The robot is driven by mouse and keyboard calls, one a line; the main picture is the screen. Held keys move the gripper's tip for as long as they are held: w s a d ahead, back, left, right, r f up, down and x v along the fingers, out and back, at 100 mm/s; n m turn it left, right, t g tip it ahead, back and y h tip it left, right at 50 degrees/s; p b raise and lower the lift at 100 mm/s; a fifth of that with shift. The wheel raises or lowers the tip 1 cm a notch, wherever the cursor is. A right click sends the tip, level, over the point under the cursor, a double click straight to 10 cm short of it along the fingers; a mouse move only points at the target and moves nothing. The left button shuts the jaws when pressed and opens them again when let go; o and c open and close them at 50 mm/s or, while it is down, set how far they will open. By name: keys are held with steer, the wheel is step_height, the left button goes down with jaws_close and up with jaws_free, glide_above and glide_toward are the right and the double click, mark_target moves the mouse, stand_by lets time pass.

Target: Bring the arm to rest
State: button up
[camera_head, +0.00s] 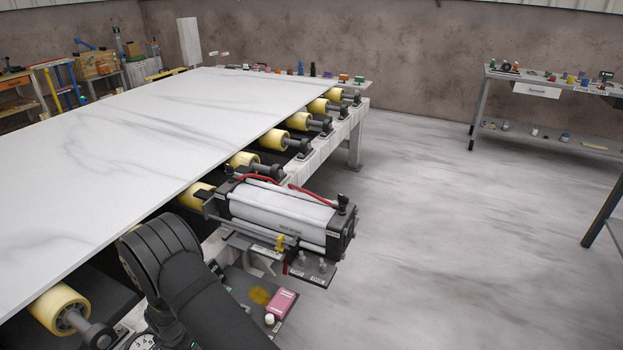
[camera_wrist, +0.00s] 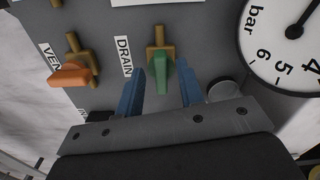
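My gripper (camera_wrist: 161,85) shows in the wrist view with its two blue fingers spread apart. A green valve handle (camera_wrist: 160,78) stands between the fingertips, with a gap on each side. It sits on a brass valve beside a label reading DRAIN. In the head view my dark arm reaches down at the lower middle, and the gripper is hidden there.
An orange valve handle (camera_wrist: 70,75) is left of the gripper, and a pressure gauge (camera_wrist: 285,45) is close on the right. In the head view a stone slab (camera_head: 150,130) lies on yellow rollers beside a cylinder unit (camera_head: 275,210). Open floor (camera_head: 450,230) lies right.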

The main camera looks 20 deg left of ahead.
steer(key=n, duration=0.4)
steer(key=shift+d+n, duration=0.1)
steer(key=shift+n, duration=0.3)
steer(key=shift+o, duration=0.3)
steer(key=o, duration=1.4)
steer(key=s+a+r+n+t+y, duration=0.15)
steer(key=r+n, duration=0.45)
steer(key=r, duration=0.9)
steer(key=s+a+r+n+t+y, duration=0.1)
steer(key=s+a+r+n+t, duration=0.3)
steer(key=r, duration=1)
steer(key=shift+n+g, duration=0.6)
steer(key=shift+g, duration=0.15)
steer(key=x, duration=0.3)
steer(key=w+d+x, duration=0.1)
steer(key=x, duration=0.5)
steer(key=shift+w+d+f, duration=0.2)
steer(key=shift+w, duration=0.05)
